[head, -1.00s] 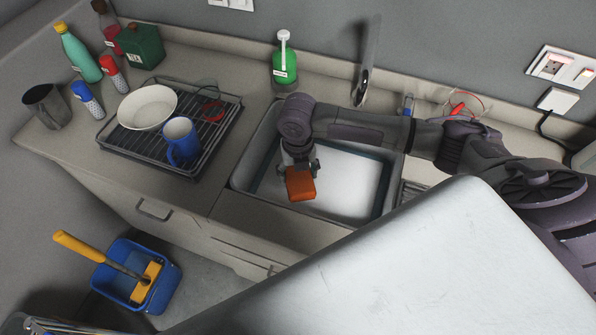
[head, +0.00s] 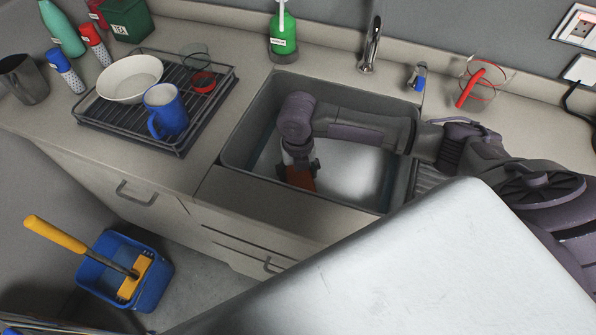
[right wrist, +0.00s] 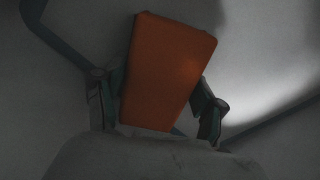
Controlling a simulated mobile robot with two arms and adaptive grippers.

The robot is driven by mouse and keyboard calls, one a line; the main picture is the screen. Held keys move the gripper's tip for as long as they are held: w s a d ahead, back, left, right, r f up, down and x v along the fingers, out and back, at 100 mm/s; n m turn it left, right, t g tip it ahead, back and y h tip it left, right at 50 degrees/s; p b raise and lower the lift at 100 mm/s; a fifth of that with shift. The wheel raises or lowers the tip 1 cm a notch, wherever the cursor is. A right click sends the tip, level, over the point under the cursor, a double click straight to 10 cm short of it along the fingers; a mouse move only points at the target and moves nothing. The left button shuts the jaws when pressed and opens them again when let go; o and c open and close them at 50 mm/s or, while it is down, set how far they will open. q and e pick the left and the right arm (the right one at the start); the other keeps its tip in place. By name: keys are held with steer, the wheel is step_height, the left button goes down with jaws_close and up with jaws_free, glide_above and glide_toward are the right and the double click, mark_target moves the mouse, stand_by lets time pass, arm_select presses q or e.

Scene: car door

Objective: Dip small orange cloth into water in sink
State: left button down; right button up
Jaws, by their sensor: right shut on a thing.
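The small orange cloth (head: 302,177) looks like a block and is inside the sink (head: 238,140), partly hidden by my gripper in the head view. In the right wrist view the orange cloth (right wrist: 165,70) stands out between two fingers. My right gripper (head: 298,170) reaches down into the sink and is shut on the cloth; it also shows in the right wrist view (right wrist: 160,108). The sink basin is pale inside. I cannot make out the water surface clearly or tell whether the cloth touches it. My left gripper is not in view.
A drying rack (head: 130,128) with a white bowl (head: 130,78) and a blue mug (head: 166,112) stands left of the sink. A green soap bottle (head: 283,38) and the faucet (head: 371,48) are behind it. A blue bucket (head: 125,270) is on the floor.

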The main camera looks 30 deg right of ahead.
steer(key=shift+f, duration=0.3)
steer(key=shift+f+b, duration=0.55)
steer(key=shift+f, duration=1.05)
step_height(320, 180, up, 9)
steer(key=p, duration=0.9)
steer(key=shift+r+p, duration=0.2)
steer(key=shift+p, duration=0.15)
steer(key=shift+f, duration=0.2)
